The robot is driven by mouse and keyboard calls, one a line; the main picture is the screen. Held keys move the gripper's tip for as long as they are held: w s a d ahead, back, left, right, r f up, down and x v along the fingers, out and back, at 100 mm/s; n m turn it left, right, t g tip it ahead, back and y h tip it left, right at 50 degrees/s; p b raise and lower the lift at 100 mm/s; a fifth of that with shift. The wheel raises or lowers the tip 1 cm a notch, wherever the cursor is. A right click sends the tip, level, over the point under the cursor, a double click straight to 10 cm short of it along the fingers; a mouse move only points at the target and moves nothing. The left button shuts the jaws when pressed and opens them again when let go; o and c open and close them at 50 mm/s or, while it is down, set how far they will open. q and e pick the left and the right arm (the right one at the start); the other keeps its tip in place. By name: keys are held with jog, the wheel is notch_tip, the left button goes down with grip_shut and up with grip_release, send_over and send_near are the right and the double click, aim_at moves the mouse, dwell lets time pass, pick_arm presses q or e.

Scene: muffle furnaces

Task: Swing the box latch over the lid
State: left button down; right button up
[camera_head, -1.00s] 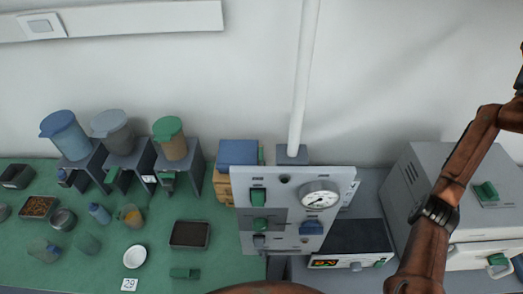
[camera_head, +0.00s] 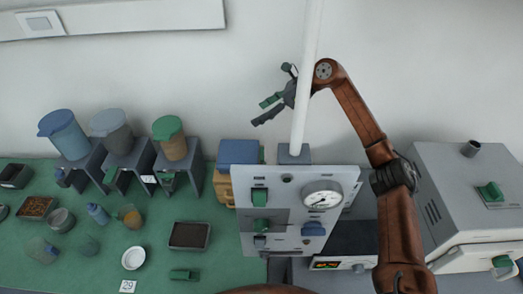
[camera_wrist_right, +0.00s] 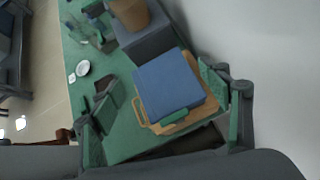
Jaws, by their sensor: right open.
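The box (camera_head: 224,186) has a wooden body and a blue lid (camera_head: 238,152), and stands at the back of the green bench, left of the control panel. In the right wrist view the blue lid (camera_wrist_right: 170,82) lies flat on the box. A thin wood-coloured loop (camera_wrist_right: 138,110) sticks out at the box's left side, and a green piece (camera_wrist_right: 175,118) sits at its near edge; I cannot tell which is the latch. My right gripper (camera_head: 265,109) is open and empty, above and slightly right of the box by the white pole. My left gripper is out of view.
The control panel (camera_head: 280,215) with a gauge (camera_head: 322,195) and the white pole (camera_head: 308,70) stand right of the box. A grey stand (camera_head: 196,170) with a green-lidded brown container (camera_head: 170,137) is to its left. A furnace (camera_head: 450,190) is at the right.

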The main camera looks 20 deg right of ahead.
aim_at(262, 153)
jog(key=f+n+g+h, duration=0.1)
jog(key=f, duration=0.4)
jog(key=s+f+n+g+h, duration=0.1)
jog(key=f+h, duration=0.1)
jog(key=f, duration=0.4)
jog(key=s+f+n+g+h, duration=0.1)
jog(key=f, duration=0.4)
jog(key=shift+s+d+f+h+p, duration=0.2)
jog(key=shift+h+p, duration=0.1)
jog(key=shift+p, duration=0.1)
jog(key=shift+c, duration=0.3)
jog(key=c, duration=1.1)
